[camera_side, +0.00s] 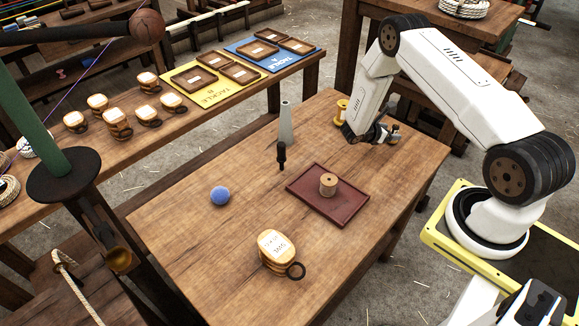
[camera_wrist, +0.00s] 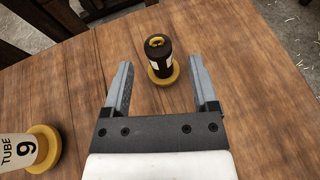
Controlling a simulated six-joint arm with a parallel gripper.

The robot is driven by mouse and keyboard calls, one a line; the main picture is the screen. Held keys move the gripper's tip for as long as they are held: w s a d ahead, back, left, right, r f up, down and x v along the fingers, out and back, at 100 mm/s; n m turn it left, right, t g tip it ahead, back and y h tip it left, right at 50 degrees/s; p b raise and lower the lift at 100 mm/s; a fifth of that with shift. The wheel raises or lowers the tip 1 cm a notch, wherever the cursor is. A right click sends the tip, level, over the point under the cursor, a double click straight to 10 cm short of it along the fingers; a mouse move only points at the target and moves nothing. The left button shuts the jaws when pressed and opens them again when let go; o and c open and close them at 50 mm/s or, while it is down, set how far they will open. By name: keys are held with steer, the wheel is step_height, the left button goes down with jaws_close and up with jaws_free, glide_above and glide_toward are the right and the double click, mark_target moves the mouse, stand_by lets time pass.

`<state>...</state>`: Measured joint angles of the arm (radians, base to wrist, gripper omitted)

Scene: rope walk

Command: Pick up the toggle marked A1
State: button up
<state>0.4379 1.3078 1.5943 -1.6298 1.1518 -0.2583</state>
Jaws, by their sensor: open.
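I cannot read the mark A1 on anything. My gripper (camera_side: 386,134) is low over the back right of the wooden table in the side view. In the wrist view my gripper (camera_wrist: 161,68) is open, with its two grey fingers apart and nothing held. A black cylinder (camera_wrist: 159,58) with a yellow top, a yellow base and pale label patches stands just beyond and between the fingertips. Its label is not legible. A yellow spool-like piece (camera_side: 341,110) stands left of my gripper in the side view; I cannot tell whether it is the same piece.
The table holds a red tray (camera_side: 310,204) with a wooden spool (camera_side: 328,184), a grey cone (camera_side: 286,123), a dark peg (camera_side: 281,155), a blue ball (camera_side: 220,195) and a labelled wooden block (camera_side: 274,247).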

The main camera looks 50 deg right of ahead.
steer(key=shift+x, duration=2.4)
steer(key=shift+r, duration=0.15)
jaws_close()
